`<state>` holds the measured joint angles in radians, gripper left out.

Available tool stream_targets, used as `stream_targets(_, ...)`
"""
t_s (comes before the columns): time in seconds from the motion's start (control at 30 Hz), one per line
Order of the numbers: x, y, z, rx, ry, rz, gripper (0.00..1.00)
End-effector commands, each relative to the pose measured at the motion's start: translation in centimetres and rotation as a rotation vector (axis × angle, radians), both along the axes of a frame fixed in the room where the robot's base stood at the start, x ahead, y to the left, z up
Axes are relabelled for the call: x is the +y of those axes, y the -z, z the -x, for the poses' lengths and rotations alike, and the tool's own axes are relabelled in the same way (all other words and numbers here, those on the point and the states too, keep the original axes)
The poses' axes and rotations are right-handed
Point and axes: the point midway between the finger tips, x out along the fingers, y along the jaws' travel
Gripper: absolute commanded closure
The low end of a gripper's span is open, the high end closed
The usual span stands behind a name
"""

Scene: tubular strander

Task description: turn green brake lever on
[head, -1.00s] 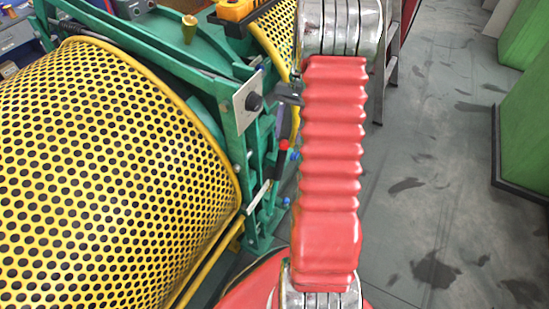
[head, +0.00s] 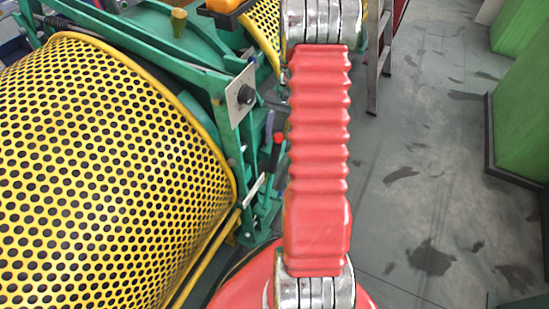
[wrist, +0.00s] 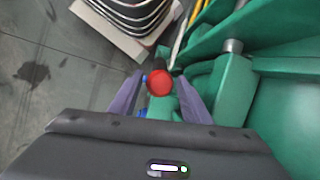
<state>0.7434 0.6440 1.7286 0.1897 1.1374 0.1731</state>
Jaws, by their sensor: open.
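A lever with a round red knob (head: 278,138) and a dark grip stands at the side of the green machine frame. In the wrist view the red knob (wrist: 159,82) is seen nearly end-on, just beyond and between the two purple fingers. My gripper (wrist: 158,92) is open and empty, one finger on each side of the knob. Whether a finger touches the knob cannot be told. In the head view a purple finger of my gripper (head: 269,125) shows just left of the knob; my red arm hides the rest.
A yellow perforated guard (head: 100,170) fills the left. A grey plate with a black knob (head: 245,95) is fixed on the green frame (head: 160,62) near the lever. A ladder (head: 378,60) stands behind my arm. Floor to the right is open, with green blocks (head: 525,120) beyond.

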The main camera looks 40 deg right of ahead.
Motion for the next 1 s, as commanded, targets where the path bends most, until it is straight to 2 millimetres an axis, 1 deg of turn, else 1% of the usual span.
stream_targets(0.03, 0.3, 0.8, 0.1, 0.002, -0.001, -0.001, 0.57)
stream_targets(0.3, 1.8, 4.7, 0.8, 0.001, 0.003, -0.002, 0.57)
stream_targets(0.5, 2.7, 7.0, 1.1, 0.001, 0.001, -0.001, 0.57)
stream_targets(0.7, 3.0, 7.8, 1.2, -0.001, 0.001, 0.001, 0.57)
stream_targets(0.93, 3.0, 7.9, 1.2, -0.001, 0.001, 0.001, 0.57)
stream_targets(1.0, 3.0, 7.8, 1.2, -0.001, 0.001, 0.001, 0.61)
